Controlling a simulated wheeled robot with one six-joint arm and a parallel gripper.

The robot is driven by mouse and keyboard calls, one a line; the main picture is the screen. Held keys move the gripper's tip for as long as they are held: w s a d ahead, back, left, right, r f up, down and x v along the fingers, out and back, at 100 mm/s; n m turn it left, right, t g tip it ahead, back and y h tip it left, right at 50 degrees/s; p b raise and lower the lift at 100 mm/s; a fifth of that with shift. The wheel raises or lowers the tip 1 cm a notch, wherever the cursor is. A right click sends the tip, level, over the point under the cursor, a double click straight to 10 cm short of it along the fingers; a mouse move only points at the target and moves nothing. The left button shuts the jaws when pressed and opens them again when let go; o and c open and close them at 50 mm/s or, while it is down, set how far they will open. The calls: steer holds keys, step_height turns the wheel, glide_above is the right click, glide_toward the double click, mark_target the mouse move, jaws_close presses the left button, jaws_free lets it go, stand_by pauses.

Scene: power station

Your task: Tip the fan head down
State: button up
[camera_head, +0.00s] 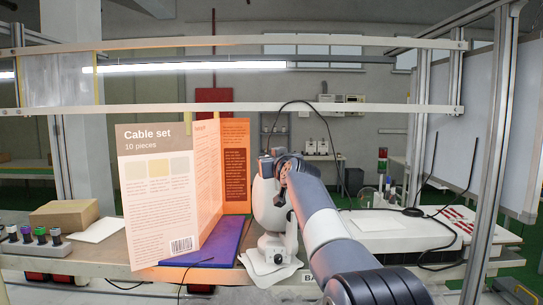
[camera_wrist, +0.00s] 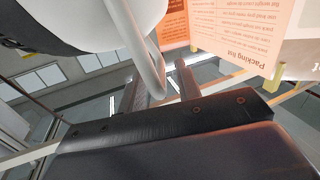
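The white fan stands on the table in the middle of the head view. Its rounded head (camera_head: 266,208) is upright above a white stand (camera_head: 277,247). My gripper (camera_head: 275,160) is at the top of the head, partly hiding it. In the wrist view the head (camera_wrist: 95,22) fills the upper left, and a white curved handle (camera_wrist: 147,58) reaches down from it. My gripper (camera_wrist: 162,88) has its two fingers apart, with the handle's lower end between them. I cannot tell whether either finger touches it.
An open "Cable set" card (camera_head: 160,195) stands left of the fan by a purple mat (camera_head: 212,243). A cardboard box (camera_head: 64,215) and a rack of coloured pegs (camera_head: 38,246) are further left. A white panel with black cables (camera_head: 405,230) is at the right. Metal rails (camera_head: 290,108) cross above.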

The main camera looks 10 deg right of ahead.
steer(key=shift+c, duration=0.4)
jaws_close()
